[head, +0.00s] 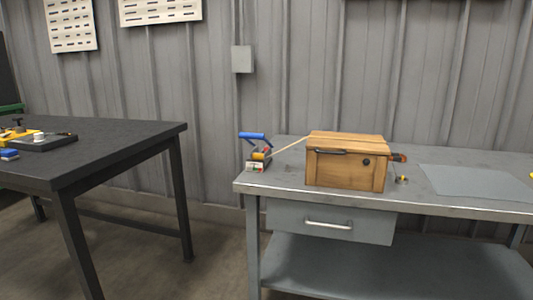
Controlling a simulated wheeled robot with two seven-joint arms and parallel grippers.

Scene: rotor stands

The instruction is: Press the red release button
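A small device with a blue handle (252,135) stands at the left end of the grey bench. It has small red, yellow and dark parts and a pale front face low down. A pale strap or rod (290,146) runs from it to the top of a wooden box (345,172). A brown-red part (398,157) sticks out at the box's right side. The red release button is too small to pick out; I cannot tell which red part it is. Neither of my grippers is in view.
The grey bench (440,207) has a drawer and a lower shelf. A small yellow-and-metal item (402,180) and a flat grey sheet (475,182) lie right of the box. A dark table (110,145) with tools stands left, with floor between. A corrugated wall is behind.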

